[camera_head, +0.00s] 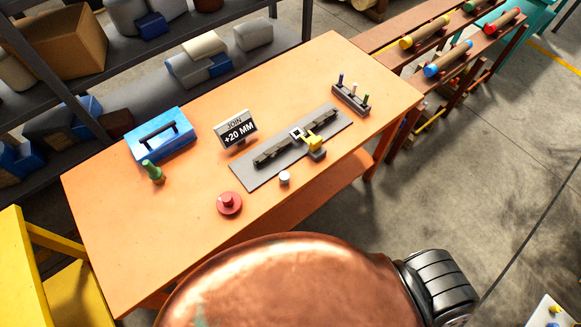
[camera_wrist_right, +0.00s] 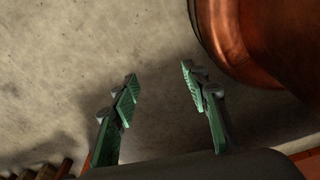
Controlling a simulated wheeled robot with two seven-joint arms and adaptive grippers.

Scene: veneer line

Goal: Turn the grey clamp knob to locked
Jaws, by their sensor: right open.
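On the orange table lies a flat grey plate (camera_head: 258,178) with a dark rail fixture (camera_head: 275,152) along it. A yellow clamp part (camera_head: 318,142) sits over the rail's right half, with a grey block (camera_head: 317,155) beside it. A small light-grey knob-like cylinder (camera_head: 285,178) stands at the plate's front edge. I cannot tell whether it is the clamp knob, nor read any locked mark. My right gripper (camera_wrist_right: 158,72) is open and empty in the right wrist view, above bare floor and away from the fixture. My left gripper is not in view.
The orange table (camera_head: 125,235) also holds a blue box (camera_head: 160,137), a green peg (camera_head: 153,172), a red round button (camera_head: 229,203), a "JOIN +20 MM" sign (camera_head: 236,131) and a dark peg holder (camera_head: 350,98). A yellow frame (camera_head: 15,265) stands left. The table's front left is mostly clear.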

